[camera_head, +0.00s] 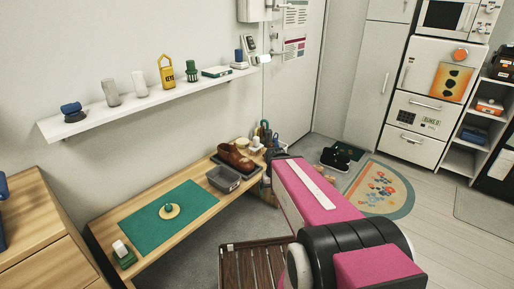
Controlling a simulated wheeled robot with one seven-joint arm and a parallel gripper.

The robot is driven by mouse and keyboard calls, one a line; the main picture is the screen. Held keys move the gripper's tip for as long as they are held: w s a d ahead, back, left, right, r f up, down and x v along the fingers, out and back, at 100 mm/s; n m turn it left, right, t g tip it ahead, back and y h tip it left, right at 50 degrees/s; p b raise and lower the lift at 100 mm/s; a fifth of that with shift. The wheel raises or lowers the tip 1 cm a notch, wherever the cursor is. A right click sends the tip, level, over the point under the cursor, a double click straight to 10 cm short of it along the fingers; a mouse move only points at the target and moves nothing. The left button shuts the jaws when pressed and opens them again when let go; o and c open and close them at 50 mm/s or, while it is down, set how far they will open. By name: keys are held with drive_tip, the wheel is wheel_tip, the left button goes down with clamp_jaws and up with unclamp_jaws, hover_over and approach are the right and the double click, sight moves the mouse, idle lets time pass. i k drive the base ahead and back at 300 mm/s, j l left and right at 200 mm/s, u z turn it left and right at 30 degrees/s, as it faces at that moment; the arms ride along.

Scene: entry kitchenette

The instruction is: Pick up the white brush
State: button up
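I cannot single out a white brush for certain in the head view. A small white block-like thing on a green base (122,250) sits at the near left end of the wooden bench (152,238); I cannot tell whether it is a brush. A small white item (256,143) stands at the bench's far end, too small to make out. My magenta arm reaches from the lower right toward that far end. My gripper's fingers do not show; the arm hides the area behind it.
A green mat (153,228) with a yellow disc (169,210), a grey tray (224,179) and brown shoes (236,157) are on the bench. A wall shelf (140,106) above holds several small items. A slatted rack (250,264) is below my arm. Open floor (440,215) lies right.

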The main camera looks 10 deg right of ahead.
sight(256, 148)
drive_tip(key=i+l+u, duration=0.1)
drive_tip(key=i, duration=0.3)
drive_tip(key=i+l, duration=0.25)
drive_tip(key=i, duration=0.2)
drive_tip(key=u, duration=0.05)
